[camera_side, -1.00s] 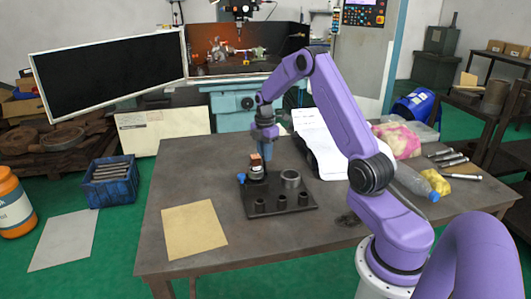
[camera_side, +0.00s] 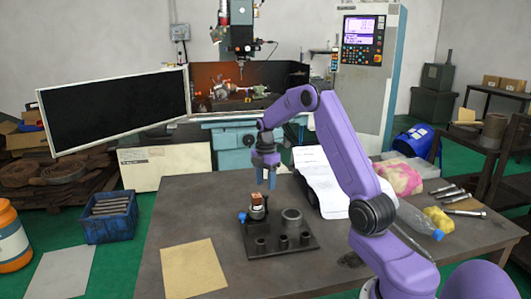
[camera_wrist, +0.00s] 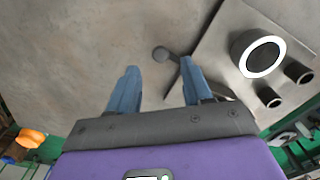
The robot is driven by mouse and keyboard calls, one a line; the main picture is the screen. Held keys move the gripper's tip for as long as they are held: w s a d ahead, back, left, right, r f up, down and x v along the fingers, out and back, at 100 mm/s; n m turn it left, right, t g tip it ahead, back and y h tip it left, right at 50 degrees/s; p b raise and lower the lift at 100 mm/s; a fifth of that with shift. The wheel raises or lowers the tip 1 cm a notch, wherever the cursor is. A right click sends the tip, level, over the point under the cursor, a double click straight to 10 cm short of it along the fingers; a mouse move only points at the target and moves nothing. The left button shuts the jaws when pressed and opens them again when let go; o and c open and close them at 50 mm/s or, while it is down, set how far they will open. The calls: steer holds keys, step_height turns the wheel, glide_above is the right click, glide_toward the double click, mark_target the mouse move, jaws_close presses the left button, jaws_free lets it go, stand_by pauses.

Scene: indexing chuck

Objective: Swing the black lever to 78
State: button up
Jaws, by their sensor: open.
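The height gap cannot be judged. In the side view my gripper (camera_side: 267,187) hangs just behind and right of the chuck (camera_side: 257,212), which holds a copper-coloured block (camera_side: 257,199). The lever cannot be made out there, and no number scale is readable.
The dark base plate (camera_side: 282,250) carries a grey ring (camera_side: 291,218), several short black cylinders and a blue knob (camera_side: 242,217) at the left. White paper (camera_side: 320,180) lies behind right, a tan sheet (camera_side: 194,268) front left. The tabletop left of the plate is clear.

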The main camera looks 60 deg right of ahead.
mark_target(266, 195)
step_height(266, 195, up, 13)
steer(key=shift+r, duration=0.15)
stand_by(0.5)
steer(key=s+a+m, duration=0.1)
steer(key=s+a, duration=0.4)
steer(key=a, duration=0.9)
steer(key=s+a, duration=0.4)
steer(key=a, duration=0.9)
steer(key=s+a+f, duration=0.2)
steer(key=s, duration=0.6)
steer(key=s+a+f+m, duration=0.1)
steer(key=s+a+f, duration=0.1)
steer(key=s, duration=0.6)
steer(key=s+a+f+m, duration=0.1)
steer(key=s+f, duration=0.1)
steer(key=s, duration=0.6)
steer(key=shift+s+a+f, duration=0.25)
steer(key=shift+a+f, duration=0.1)
steer(key=shift+a, duration=0.05)
